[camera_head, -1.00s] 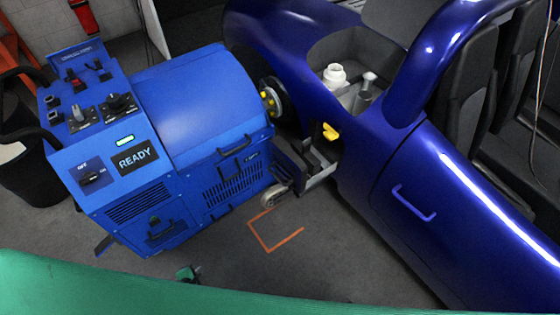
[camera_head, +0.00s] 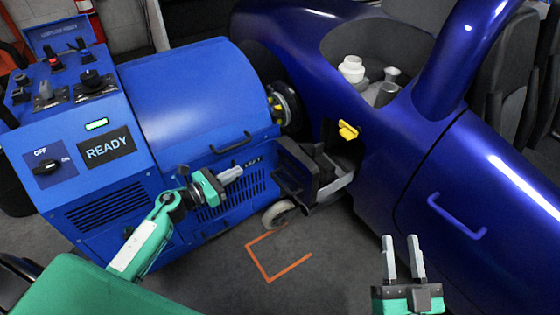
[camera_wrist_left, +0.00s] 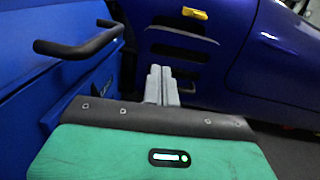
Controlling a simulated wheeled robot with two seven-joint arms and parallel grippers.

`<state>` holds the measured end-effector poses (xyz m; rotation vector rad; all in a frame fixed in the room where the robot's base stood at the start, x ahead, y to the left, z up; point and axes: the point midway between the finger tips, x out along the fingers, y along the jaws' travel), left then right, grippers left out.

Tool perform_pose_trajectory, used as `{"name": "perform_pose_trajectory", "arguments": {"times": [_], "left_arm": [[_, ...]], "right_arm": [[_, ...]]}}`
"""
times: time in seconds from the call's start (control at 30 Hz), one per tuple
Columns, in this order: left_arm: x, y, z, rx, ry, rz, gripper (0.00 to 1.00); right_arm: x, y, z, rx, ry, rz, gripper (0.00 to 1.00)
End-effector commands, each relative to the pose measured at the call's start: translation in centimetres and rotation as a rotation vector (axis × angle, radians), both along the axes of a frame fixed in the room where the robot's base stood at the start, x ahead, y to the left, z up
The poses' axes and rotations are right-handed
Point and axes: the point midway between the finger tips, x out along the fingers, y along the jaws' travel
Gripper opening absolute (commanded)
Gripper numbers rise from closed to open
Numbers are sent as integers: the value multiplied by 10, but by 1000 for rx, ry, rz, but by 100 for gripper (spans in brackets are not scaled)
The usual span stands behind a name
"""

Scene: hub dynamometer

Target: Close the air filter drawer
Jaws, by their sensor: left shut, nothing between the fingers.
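The blue dynamometer cabinet (camera_head: 195,90) stands at left with a black bar handle (camera_head: 230,143) on its front. That handle also shows at upper left in the left wrist view (camera_wrist_left: 80,45). I cannot single out the air filter drawer by a readable label, nor tell how far it is open. My left arm covers part of the cabinet's lower front. My left gripper (camera_head: 240,170) is shut and empty, in front of the vented panel, below the handle and apart from it. Its fingers also show in the left wrist view (camera_wrist_left: 160,70). My right gripper (camera_head: 402,240) is open and empty at lower right.
A blue car (camera_head: 400,155) stands at right with a door handle (camera_head: 457,217). A dark wheeled bracket (camera_head: 310,175) with a caster (camera_head: 280,213) sits between cabinet and car. An orange floor mark (camera_head: 285,271) lies on clear grey floor.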

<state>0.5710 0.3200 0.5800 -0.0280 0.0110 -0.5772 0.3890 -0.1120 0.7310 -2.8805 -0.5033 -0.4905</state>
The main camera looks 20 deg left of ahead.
Motion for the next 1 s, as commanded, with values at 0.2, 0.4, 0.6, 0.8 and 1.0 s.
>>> {"name": "perform_pose_trajectory", "arguments": {"times": [0.2, 0.4, 0.6, 0.8, 1.0], "left_arm": [[10, -8, 4, 28, -23, -11, 0], [38, -27, 4, 24, -22, -10, 0], [69, -48, 4, 23, -21, -10, 0], [97, -66, 3, 22, -19, -10, 0], [113, -77, 3, 23, -19, -10, 0]], "right_arm": [[-3, -1, 8, 9, -19, -1, 36], [-2, -2, 9, 11, -30, -3, 36], [-2, -3, 12, 15, -50, -6, 36], [-3, -5, 17, 22, -82, -11, 36], [-4, -6, 22, 29, -112, -15, 36]]}}
